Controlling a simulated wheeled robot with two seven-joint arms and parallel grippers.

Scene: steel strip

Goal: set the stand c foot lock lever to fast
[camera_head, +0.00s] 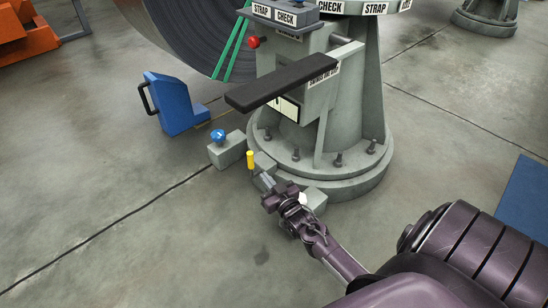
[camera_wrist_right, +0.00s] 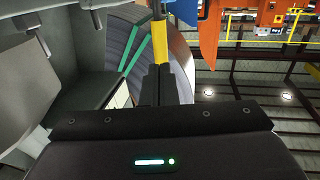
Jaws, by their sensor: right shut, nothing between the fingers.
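A grey round-based stand (camera_head: 340,160) is bolted to the floor in the head view. At its foot a short upright lever with a yellow grip (camera_head: 250,160) rises beside a grey block. My right gripper (camera_head: 266,181) is low by the foot, just right of and nearer than the yellow grip. Its fingers are shut with nothing between them. In the right wrist view the yellow grip (camera_wrist_right: 159,42) shows just beyond the shut fingertips (camera_wrist_right: 159,75); whether they touch it I cannot tell. No lever position marks are readable. My left gripper is not in view.
A blue knob (camera_head: 218,136) sits on a grey block left of the lever. A black padded arm (camera_head: 283,83) overhangs the foot. A blue box with a handle (camera_head: 172,103) stands farther left, near a large steel coil (camera_head: 190,30). The floor at front left is clear.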

